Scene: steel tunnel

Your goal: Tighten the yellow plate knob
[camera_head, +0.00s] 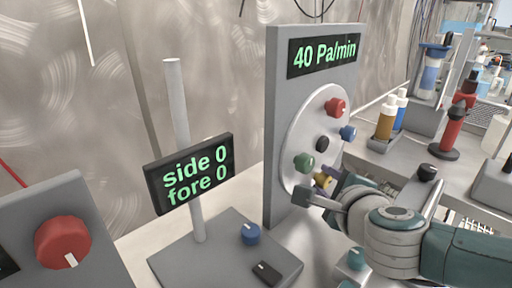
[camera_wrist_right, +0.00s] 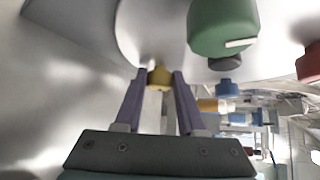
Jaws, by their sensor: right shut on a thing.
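The yellow plate knob (camera_head: 323,181) sits low on the round pale plate (camera_head: 300,137) of the upright grey panel. My right gripper (camera_head: 326,188) reaches in from the right and covers part of this knob. In the right wrist view the yellow knob (camera_wrist_right: 160,76) lies between the two purple fingertips of my right gripper (camera_wrist_right: 159,80), which are shut on it. The panel's display (camera_head: 325,54) reads "40 Pa/min". My left gripper is not in view.
Green (camera_head: 304,162), black (camera_head: 322,144), blue (camera_head: 348,133) and red (camera_head: 335,107) knobs share the plate, the green one close to my right gripper. A stand with a display (camera_head: 192,172) reading "side 0 fore 0" is at left. Bottles (camera_head: 386,119) stand behind.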

